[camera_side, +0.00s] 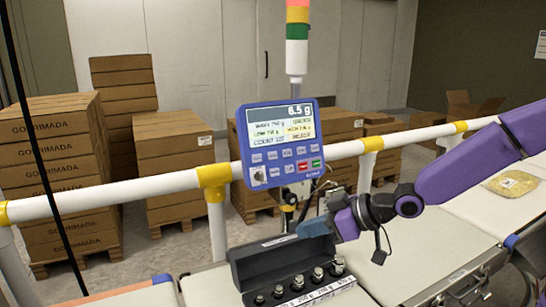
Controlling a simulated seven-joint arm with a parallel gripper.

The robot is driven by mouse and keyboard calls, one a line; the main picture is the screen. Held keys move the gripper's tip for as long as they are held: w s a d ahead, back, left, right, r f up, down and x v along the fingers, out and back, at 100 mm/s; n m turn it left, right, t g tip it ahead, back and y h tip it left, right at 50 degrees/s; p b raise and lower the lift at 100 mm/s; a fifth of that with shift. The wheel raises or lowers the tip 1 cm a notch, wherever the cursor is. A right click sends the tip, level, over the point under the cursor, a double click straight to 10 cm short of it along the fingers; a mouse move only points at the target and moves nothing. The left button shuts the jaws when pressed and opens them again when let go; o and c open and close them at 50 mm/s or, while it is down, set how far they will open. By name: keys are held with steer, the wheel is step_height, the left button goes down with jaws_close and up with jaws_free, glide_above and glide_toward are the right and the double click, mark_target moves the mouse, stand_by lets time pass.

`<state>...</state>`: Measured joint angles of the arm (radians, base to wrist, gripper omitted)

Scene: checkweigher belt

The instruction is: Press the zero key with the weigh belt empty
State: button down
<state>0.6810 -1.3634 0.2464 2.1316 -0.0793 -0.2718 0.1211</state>
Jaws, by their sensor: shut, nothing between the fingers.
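The blue indicator panel (282,145) is mounted on a post behind the belt. Its lit display (284,122) reads 6.5 g. Below are two rows of small keys (287,161), including a red and a green one; their labels are too small to read, so I cannot tell which is the zero key. The weigh belt (205,289) bears or passes behind an open black case (262,262) with several metal weights; which one I cannot tell.
A white guard rail (180,182) with yellow joints runs behind the belts. A yellow bagged product (513,184) lies on the right belt (425,242). A signal tower (297,40) rises above the panel. Stacked cartons (55,150) stand behind the rail.

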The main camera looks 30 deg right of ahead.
mark_target(272, 156)
steer(key=w+d+r+m+t, duration=0.1)
steer(key=w+d+r+t, duration=0.1)
steer(key=w, duration=0.4)
steer(key=w+d+r+m+t+y, duration=0.1)
steer(key=w+d+r+t, duration=0.1)
steer(key=w+t, duration=0.3)
steer(key=w+d+r+m+t+y, duration=0.1)
steer(key=w+d+r+t, duration=0.1)
steer(key=w+d+t, duration=0.2)
steer(key=w, duration=0.3)
steer(key=shift+w+r+m, duration=0.15)
steer(key=shift+w+m, duration=0.15)
steer(key=shift+w, duration=0.1)
steer(key=shift+w, duration=0.1)
steer(key=shift+w+f, duration=0.4)
steer(key=shift+w, duration=0.95)
steer(key=shift+w+f, duration=0.45)
steer(key=shift+w, duration=0.95)
steer(key=shift+w+f, duration=0.4)
steer(key=shift+w, duration=0.95)
steer(key=shift+w, duration=0.1)
steer(key=shift+w+f, duration=0.1)
steer(key=shift+w, duration=0.2)
